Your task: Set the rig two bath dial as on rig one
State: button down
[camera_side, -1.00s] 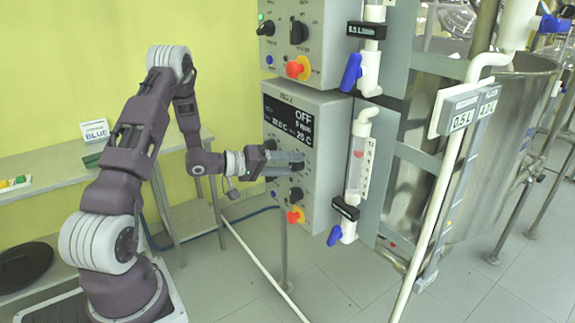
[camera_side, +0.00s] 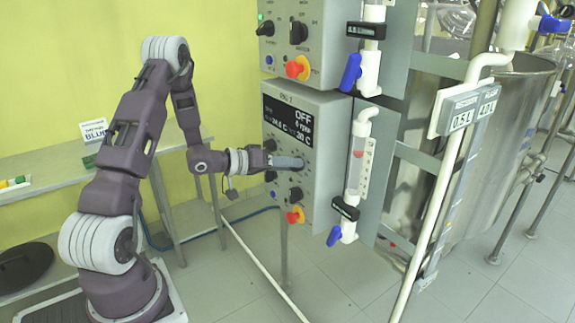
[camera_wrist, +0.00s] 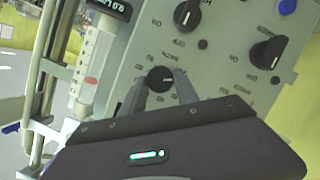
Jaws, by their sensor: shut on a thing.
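The rig two panel (camera_side: 325,112) is the lower grey box in the side view; its black display (camera_side: 288,122) reads OFF, 0 rpm and, at lower right, what looks like 38 C. My gripper (camera_side: 300,163) reaches this panel from the left. In the wrist view my gripper (camera_wrist: 162,86) has its two fingers on either side of a small round black dial (camera_wrist: 160,76) and is shut on it. The dial's white mark shows, but its label is too small to read. The rig one panel (camera_side: 330,50) is above; its display is out of view.
Two other black knobs (camera_wrist: 187,14) (camera_wrist: 268,52) sit near the held dial. A red stop button (camera_side: 294,216) is below on rig two. A flowmeter tube (camera_side: 357,165) with blue valves stands just right of the panel. A steel vessel (camera_side: 490,150) is further right.

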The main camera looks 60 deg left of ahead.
jog(key=shift+d+f+m+t+y, duration=0.15)
jog(key=shift+m+y, duration=1.05)
jog(key=shift+m, duration=1.15)
jog(key=shift+d+r+m+t+y, duration=0.1)
jog(key=shift+d+m+t+y, duration=0.1)
jog(key=shift+m+y, duration=1.55)
jog(key=shift+d+f+m+t+y, duration=0.15)
jog(key=shift+m+y, duration=0.5)
jog(key=shift+m, duration=2.25)
jog(key=c, duration=0.9)
grip_release()
jog(key=shift+r, duration=0.1)
notch_tip(320, 180, up, 10)
jog(key=shift+f, duration=0.1)
